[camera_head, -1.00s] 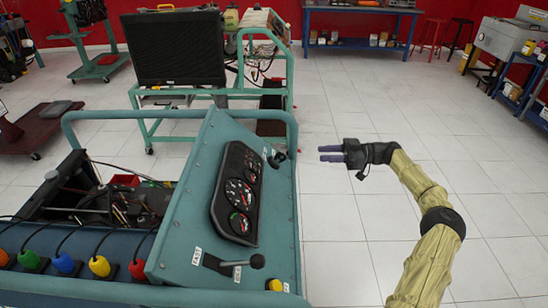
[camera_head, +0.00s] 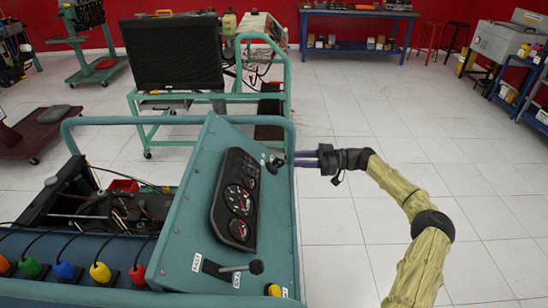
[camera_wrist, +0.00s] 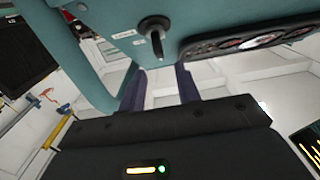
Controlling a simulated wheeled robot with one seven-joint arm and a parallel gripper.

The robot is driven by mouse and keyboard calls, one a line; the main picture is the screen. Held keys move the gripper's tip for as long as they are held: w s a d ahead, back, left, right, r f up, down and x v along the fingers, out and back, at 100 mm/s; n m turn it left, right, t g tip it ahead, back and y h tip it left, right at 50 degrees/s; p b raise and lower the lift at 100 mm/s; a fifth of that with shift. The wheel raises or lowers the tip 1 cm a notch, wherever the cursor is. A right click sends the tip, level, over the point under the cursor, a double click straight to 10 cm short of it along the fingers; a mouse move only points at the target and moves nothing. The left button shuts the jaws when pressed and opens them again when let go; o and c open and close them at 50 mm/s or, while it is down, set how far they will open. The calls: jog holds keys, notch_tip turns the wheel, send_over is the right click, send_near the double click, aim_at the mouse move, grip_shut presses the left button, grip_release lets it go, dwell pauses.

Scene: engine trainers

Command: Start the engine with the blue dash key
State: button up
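The teal-blue dash (camera_head: 195,225) of the engine trainer slopes up at the centre of the head view. Its dark key (camera_head: 275,162) sits in a round black switch near the upper right corner. In the wrist view the key (camera_wrist: 157,42) sticks out from the switch, with a small white label beside it. My gripper (camera_head: 291,158) reaches in from the right, its purple fingers close to the key. In the wrist view the fingers (camera_wrist: 160,72) are apart with an empty gap, and the key lies just beyond their tips. I see no contact.
A black gauge cluster (camera_head: 236,200) lies left of the key. A lever (camera_head: 255,267) and a yellow button (camera_head: 273,289) are lower on the dash. A teal rail (camera_head: 292,200) runs along the dash's right edge. The floor (camera_head: 360,240) to the right is clear.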

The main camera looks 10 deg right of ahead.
aim_at(281, 159)
jog(key=a, duration=0.3)
jog(key=w+a+p, duration=0.1)
jog(key=a, duration=0.5)
jog(key=shift+w, duration=0.4)
grip_shut()
